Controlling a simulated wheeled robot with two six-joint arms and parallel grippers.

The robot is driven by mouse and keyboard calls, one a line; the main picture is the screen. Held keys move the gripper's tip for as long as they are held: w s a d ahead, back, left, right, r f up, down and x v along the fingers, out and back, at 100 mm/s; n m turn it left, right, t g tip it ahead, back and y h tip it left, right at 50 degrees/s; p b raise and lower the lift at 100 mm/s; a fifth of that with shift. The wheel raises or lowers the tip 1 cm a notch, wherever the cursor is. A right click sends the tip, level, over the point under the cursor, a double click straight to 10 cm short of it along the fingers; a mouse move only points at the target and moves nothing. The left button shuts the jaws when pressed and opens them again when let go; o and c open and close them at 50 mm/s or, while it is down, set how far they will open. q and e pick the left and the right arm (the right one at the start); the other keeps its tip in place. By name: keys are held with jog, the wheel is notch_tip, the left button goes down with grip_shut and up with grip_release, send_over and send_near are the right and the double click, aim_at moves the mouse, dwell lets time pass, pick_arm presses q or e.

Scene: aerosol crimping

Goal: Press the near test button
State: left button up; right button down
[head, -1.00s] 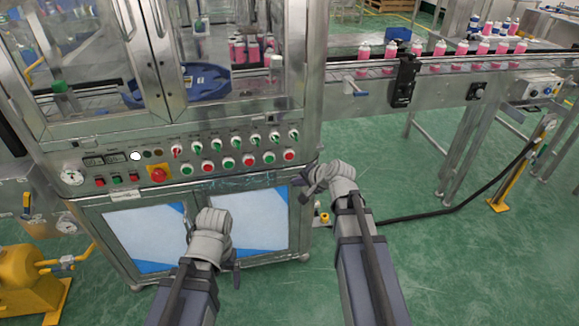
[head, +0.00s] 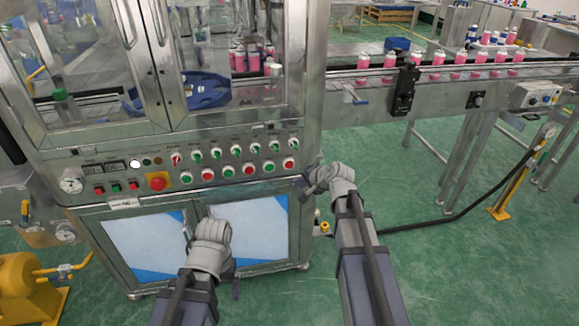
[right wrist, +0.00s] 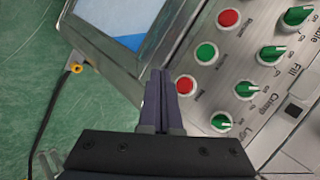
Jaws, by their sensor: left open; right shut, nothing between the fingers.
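The control panel (head: 120,176) on the machine front carries a lower row of green and red push buttons. No button label reads clearly as a test button. The rightmost red button (head: 291,163) also shows in the right wrist view (right wrist: 186,85), just beyond my right fingertips. A green button (right wrist: 207,53) and another red button (right wrist: 229,18) follow along the row. My right gripper (head: 308,184) is shut and empty, close to the panel's right end; whether it touches anything cannot be told. My left gripper (head: 190,228) is open before the cabinet doors, its fingers largely hidden by the wrist.
Green-handled selector switches (head: 274,144) line the panel above the buttons. A large red button on a yellow plate (head: 158,183) is at the left. A conveyor (head: 440,84) with pink bottles runs off right. A black cable lies on the green floor, which is mostly clear at right.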

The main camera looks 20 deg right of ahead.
jog(key=shift+w+d, duration=0.1)
jog(key=shift+w, duration=2.9)
jog(key=shift+w, duration=0.1)
jog(key=shift+w, duration=0.3)
jog(key=shift+w, duration=0.45)
jog(key=shift+s, duration=0.85)
jog(key=shift+s, duration=0.1)
jog(key=s, duration=0.4)
jog(key=shift+s, duration=0.4)
